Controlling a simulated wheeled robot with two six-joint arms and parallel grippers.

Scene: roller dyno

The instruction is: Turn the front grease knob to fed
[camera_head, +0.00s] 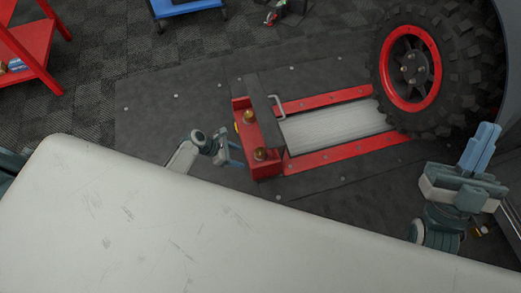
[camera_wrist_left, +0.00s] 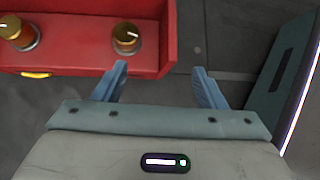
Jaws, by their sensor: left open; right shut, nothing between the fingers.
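A red box (camera_head: 242,104) with two brass knobs sits at the near-left end of the roller unit. In the head view one knob (camera_head: 249,116) is farther from me and the other knob (camera_head: 260,154) is nearer; no label is readable. In the left wrist view the knobs show at left (camera_wrist_left: 20,34) and right (camera_wrist_left: 126,38), each with a pale pointer mark. My left gripper (camera_head: 240,156) is open and empty beside the box, its fingers (camera_wrist_left: 158,76) just short of the right-hand knob, not touching it. My right gripper (camera_head: 487,130) is shut and empty at far right.
A large tyre with a red rim (camera_head: 409,68) stands on the rollers (camera_head: 335,127) between red rails. A metal handle (camera_head: 279,107) rises behind the box. A pale panel (camera_head: 150,220) fills the foreground. A red shelf (camera_head: 30,45) stands at upper left.

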